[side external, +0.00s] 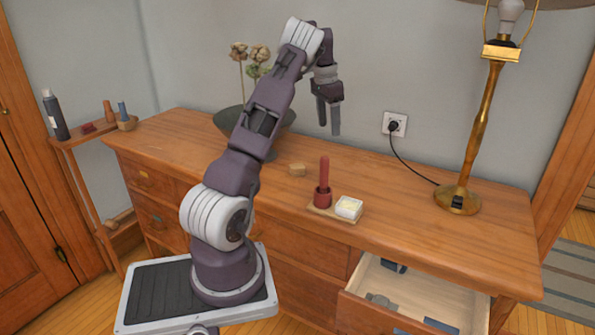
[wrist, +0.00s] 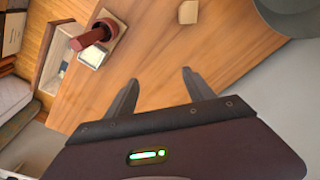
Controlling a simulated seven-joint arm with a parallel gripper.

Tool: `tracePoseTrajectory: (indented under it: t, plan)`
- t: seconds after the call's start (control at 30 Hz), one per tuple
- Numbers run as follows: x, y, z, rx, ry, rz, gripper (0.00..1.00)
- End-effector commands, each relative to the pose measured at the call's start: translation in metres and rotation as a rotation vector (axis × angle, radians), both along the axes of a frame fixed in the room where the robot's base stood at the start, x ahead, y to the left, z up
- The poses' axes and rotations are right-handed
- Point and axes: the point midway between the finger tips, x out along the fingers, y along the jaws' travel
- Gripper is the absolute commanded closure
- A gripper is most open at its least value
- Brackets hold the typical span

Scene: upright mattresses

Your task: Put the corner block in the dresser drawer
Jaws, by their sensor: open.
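A small tan wooden block (side external: 297,169), which looks like the corner block, lies on the dresser top (side external: 400,205) near its middle. It also shows at the top of the wrist view (wrist: 188,12). My gripper (side external: 328,128) is open and empty, raised above the dresser top toward the wall. In the wrist view my gripper's two fingers (wrist: 160,77) are apart with bare wood beyond them. The dresser drawer (side external: 348,308) at the lower right is pulled open, with several grey and bluish items inside. The open drawer also shows at the left of the wrist view (wrist: 50,72).
A red cylindrical holder (side external: 322,197) and a white square dish (side external: 348,208) share a small tray right of the block. A brass lamp (side external: 460,198) stands at the right, its cord running to a wall socket (side external: 395,124). A dark vase (side external: 272,122) stands behind my arm.

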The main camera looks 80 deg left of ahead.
Motion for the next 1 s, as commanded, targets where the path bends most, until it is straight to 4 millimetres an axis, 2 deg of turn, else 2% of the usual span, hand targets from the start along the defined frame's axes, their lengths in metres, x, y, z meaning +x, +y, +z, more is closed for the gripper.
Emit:
tracePoseTrajectory:
  t: [0.03,0.1,0.2,0.7,0.93,1.0]
  plan:
    - [-0.016,0.029,-0.033,-0.003,0.045,-0.028,0.38]
    - [-0.033,0.054,-0.065,-0.008,0.087,-0.084,0.38]
    - [-0.048,0.071,-0.094,-0.018,0.119,-0.140,0.38]
    - [-0.052,0.079,-0.171,-0.023,0.129,-0.162,0.38]
    - [-0.052,0.080,-0.173,-0.021,0.127,-0.162,0.38]
    - [-0.052,0.080,-0.173,-0.021,0.127,-0.162,0.50]
